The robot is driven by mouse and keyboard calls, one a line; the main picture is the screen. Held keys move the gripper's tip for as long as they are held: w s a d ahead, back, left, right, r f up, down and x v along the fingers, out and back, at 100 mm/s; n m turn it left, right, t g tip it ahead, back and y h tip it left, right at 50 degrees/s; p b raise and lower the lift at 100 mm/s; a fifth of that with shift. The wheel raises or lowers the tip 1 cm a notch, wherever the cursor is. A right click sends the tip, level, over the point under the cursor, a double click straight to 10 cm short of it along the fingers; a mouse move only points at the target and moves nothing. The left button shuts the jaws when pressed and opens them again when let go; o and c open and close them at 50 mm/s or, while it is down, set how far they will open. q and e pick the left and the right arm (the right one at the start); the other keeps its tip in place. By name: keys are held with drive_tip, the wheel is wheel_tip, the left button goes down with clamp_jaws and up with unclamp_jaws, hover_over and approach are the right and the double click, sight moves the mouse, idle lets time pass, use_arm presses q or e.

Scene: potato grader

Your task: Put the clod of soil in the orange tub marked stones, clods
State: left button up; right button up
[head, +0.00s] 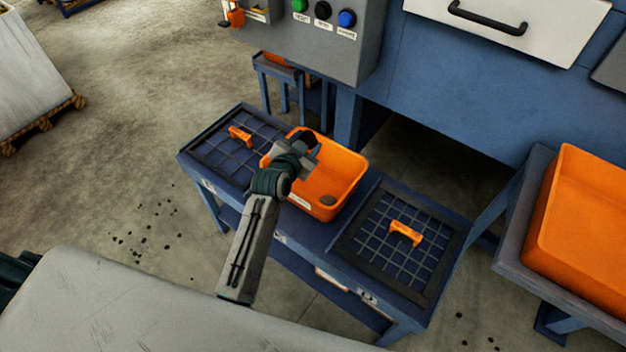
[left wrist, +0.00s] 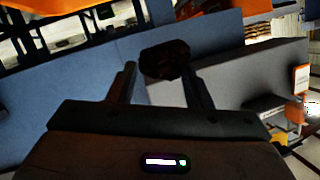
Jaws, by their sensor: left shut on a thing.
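The clod of soil (left wrist: 165,60) is a dark brown lump between the fingertips of my left gripper in the left wrist view. In the head view the left gripper (head: 308,146) is shut on it, above the back left part of the orange tub (head: 347,178). The clod shows there only as a dark shape, partly hidden by the gripper. The tub stands in the middle of a blue bench, with a pale label on its front whose text is too small to read. A grey-brown lump (head: 328,200) lies inside the tub. My right gripper is not in view.
Two dark grids with orange handles flank the tub, the left grid (head: 222,150) and the right grid (head: 386,262). A grey control box (head: 335,50) with buttons stands behind. A larger orange tub (head: 585,225) is at the right.

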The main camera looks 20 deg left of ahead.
use_arm(q)
wheel_tip(320, 180, down, 5)
drive_tip(key=b, duration=0.4)
drive_tip(key=shift+r, duration=0.1)
drive_tip(key=o, duration=1.1)
drive_tip(key=shift+s, duration=0.1)
drive_tip(key=b+v, duration=0.1)
drive_tip(key=v, duration=0.9)
drive_tip(key=shift+s+b, duration=0.3)
drive_tip(key=shift+s, duration=0.1)
